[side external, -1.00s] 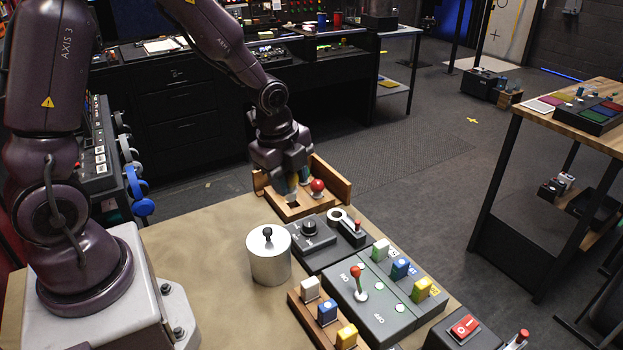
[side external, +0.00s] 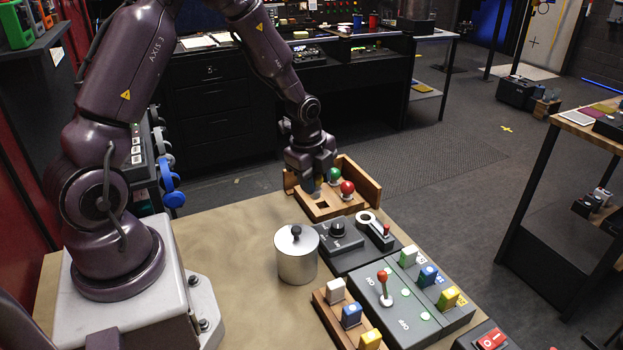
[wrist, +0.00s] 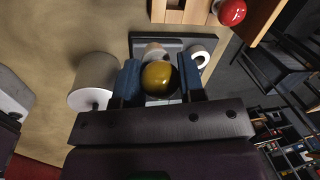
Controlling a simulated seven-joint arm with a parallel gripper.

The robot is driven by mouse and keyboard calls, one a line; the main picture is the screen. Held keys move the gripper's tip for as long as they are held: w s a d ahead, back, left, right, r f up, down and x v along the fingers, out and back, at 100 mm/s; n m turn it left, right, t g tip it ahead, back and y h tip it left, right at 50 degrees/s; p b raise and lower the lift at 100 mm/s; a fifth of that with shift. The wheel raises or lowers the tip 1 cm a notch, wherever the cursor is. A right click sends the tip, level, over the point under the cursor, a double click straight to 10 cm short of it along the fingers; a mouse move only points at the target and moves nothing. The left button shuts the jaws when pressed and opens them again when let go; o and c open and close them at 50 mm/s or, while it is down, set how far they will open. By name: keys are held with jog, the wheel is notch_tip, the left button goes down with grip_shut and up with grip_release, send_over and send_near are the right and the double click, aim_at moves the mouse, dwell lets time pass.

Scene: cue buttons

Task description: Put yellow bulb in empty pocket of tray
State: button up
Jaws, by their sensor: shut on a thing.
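The yellow bulb (wrist: 160,78) sits between the two blue fingers of my gripper (wrist: 160,82) in the wrist view, with a pale part showing just beyond it. My gripper (side external: 314,188) is shut on it. In the side view the fingers hide most of the bulb. The wooden tray (side external: 350,207) stands at the table's far edge, with a dark, empty square pocket (side external: 322,205) at its front left. A green bulb (side external: 334,175) and a red bulb (side external: 347,187) stand in the tray. My gripper is above the tray's left side. The red bulb also shows in the wrist view (wrist: 232,12).
A wooden board (side external: 360,180) stands upright behind the tray. A metal canister (side external: 296,262) with a black knob, a knob box (side external: 340,240), a tape roll (side external: 367,217) and a grey switch panel (side external: 397,310) stand nearer. The table left of the canister is clear.

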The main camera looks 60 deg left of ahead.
jog(key=shift+m, duration=0.6)
jog(key=shift+w+a+f, duration=0.9)
jog(key=shift+w+f, duration=0.1)
jog(key=shift+f, duration=0.2)
jog(key=shift+w+a+f, duration=0.9)
jog(key=shift+w+f, duration=0.05)
jog(key=shift+f, duration=0.25)
jog(key=shift+f, duration=1.55)
dwell(1.0)
jog(key=o, duration=1.1)
jog(key=shift+o, duration=0.2)
jog(key=shift+r, duration=0.1)
notch_tip(320, 180, up, 7)
dwell(0.3)
